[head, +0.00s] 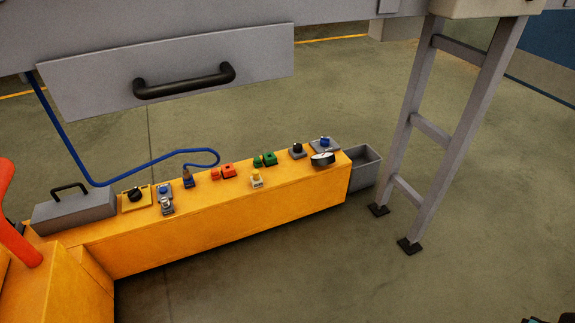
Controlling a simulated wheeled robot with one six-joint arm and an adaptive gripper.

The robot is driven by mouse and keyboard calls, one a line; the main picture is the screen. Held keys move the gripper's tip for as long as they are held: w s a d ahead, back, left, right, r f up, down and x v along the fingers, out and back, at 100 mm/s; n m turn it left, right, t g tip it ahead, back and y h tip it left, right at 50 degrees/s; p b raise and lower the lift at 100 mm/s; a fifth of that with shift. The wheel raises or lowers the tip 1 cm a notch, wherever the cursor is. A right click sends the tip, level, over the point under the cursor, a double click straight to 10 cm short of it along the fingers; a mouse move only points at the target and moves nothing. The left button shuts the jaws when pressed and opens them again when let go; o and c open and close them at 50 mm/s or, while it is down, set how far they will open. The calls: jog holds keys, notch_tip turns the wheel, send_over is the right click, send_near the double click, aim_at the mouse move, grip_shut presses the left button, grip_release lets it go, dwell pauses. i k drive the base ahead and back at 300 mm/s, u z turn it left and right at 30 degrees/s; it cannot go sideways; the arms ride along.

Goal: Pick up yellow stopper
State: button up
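The yellow stopper (257,178) looks like a small upright piece with a pale yellow lower part. It stands on the top of the long orange bench (230,215), near its front edge and right of the middle. Its exact shape is too small to tell. Nothing covers it from this view. My gripper does not show clearly. Only a small dark shape with teal bits shows at the bottom right corner, and I cannot tell what part it is.
Red (227,171) and green (269,159) pieces stand close behind the stopper. A blue cable (110,183) crosses the bench's left part, near a grey box (75,211). A grey drawer with a black handle (185,82) overhangs behind. A grey bin (365,165) and ladder-like legs (422,130) stand right.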

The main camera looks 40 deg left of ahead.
aim_at(255, 172)
jog(key=u, duration=0.1)
jog(key=i, duration=0.65)
jog(key=u, duration=0.85)
jog(key=i, duration=0.6)
jog(key=u, duration=0.7)
